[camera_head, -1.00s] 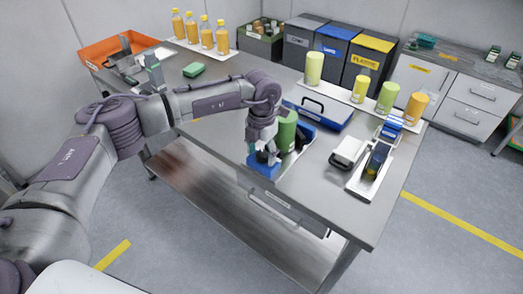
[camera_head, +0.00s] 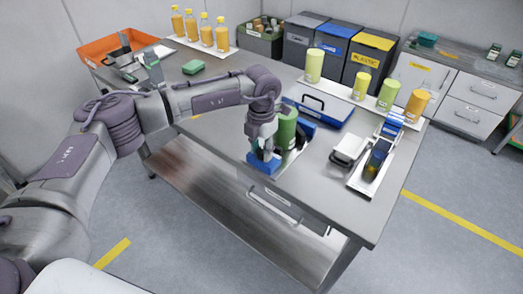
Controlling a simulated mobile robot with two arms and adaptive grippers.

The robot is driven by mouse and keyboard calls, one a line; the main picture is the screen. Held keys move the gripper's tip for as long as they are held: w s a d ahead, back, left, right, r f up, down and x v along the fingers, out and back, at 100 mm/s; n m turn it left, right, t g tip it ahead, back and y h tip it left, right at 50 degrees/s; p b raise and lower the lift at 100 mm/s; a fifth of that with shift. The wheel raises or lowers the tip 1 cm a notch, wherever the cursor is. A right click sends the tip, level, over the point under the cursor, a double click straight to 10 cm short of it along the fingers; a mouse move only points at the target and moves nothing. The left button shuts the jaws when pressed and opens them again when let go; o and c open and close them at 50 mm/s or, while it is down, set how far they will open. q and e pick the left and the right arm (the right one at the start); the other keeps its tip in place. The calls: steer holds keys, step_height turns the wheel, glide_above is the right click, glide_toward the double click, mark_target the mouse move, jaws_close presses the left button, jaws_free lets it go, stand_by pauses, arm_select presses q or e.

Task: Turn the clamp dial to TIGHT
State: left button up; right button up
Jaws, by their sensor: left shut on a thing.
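My left gripper (camera_head: 262,146) reaches down at the front edge of the steel workbench, over a blue block (camera_head: 262,165). It is shut on a part at the top of that block, which I take to be the clamp dial. The fingers hide the dial, and its marks and pointer cannot be read. A green cylinder (camera_head: 287,128) stands upright just right of the gripper, with a blue body (camera_head: 306,131) beside it. My right gripper is not in view.
A blue case (camera_head: 325,112) with a black handle lies behind the cylinder. Several yellow and green cylinders (camera_head: 361,84) stand on a strip at the back right. A white tray (camera_head: 360,184) with a dark device lies at the right. The front right corner is clear.

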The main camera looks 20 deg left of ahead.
mark_target(261, 151)
arm_select(q)
steer(key=m+b, duration=0.3)
steer(key=m, duration=0.1)
steer(key=shift+a+f, duration=0.1)
steer(key=shift+f, duration=0.05)
steer(key=m+b, duration=0.3)
steer(key=m, duration=0.1)
steer(key=shift+w+m, duration=0.15)
steer(key=shift+m, duration=0.15)
steer(key=m+b, duration=0.2)
steer(key=m, duration=0.2)
steer(key=shift+m, duration=0.3)
steer(key=shift+w+r+m+b, duration=0.15)
steer(key=shift+m+b, duration=0.55)
steer(key=shift+m, duration=1.1)
steer(key=shift+r, duration=0.1)
steer(key=o, duration=1.1)
steer(key=shift+o, duration=0.2)
step_height(261, 151, up, 12)
